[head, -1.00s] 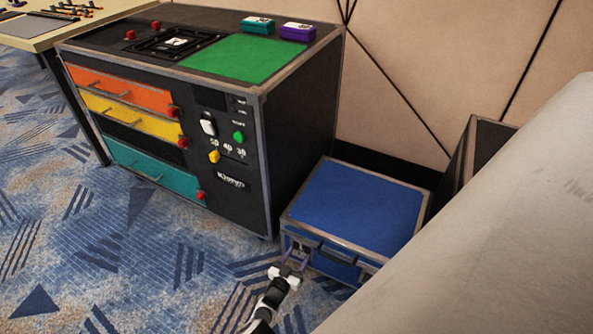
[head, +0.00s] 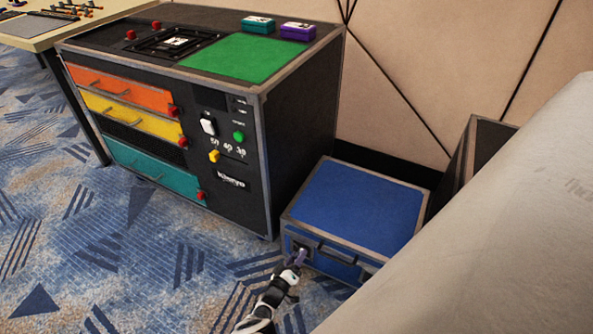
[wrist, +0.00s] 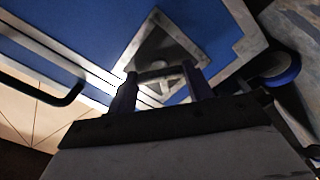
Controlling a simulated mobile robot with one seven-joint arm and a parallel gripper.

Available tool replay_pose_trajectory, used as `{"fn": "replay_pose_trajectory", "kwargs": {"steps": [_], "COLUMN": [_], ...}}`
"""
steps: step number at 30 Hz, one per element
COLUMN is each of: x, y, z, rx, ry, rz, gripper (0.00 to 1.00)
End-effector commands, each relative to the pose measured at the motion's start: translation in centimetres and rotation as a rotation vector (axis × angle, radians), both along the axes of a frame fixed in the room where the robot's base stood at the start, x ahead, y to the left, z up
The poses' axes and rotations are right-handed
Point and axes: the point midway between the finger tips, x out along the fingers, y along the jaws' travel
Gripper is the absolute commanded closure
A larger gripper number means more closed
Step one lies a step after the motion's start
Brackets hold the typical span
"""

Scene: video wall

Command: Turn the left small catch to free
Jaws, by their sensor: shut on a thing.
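The blue case (head: 355,207) with grey metal edges stands on the carpet, its lid down. The left small catch (head: 299,247) is on its front face, left of the handle, partly hidden by my gripper (head: 301,257). In the wrist view the catch's grey plate (wrist: 152,48) looks like a tilted square, with a small turning piece (wrist: 160,73) between my fingertips. My gripper (wrist: 162,80) is shut on this piece, one finger on each side. The exact angle of the piece is hard to tell.
A dark handle (head: 335,254) is just right of the catch; it also shows in the wrist view (wrist: 45,90). A black cabinet (head: 300,140) with coloured drawers stands to the left. A dark open box (head: 470,150) stands behind right. Carpet in front is clear.

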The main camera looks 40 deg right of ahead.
Motion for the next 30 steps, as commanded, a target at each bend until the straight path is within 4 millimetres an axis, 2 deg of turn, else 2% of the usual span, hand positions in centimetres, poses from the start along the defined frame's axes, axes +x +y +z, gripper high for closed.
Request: {"fn": "replay_pose_trajectory", "kwargs": {"steps": [15,30], "x": [0.14,0.14], "y": [-0.08,-0.1], "z": [0.06,0.06], "rx": [-0.174,-0.251], "ry": [0.418,0.604], "rz": [0.0,0.0], "gripper": [0.72,0.72]}}
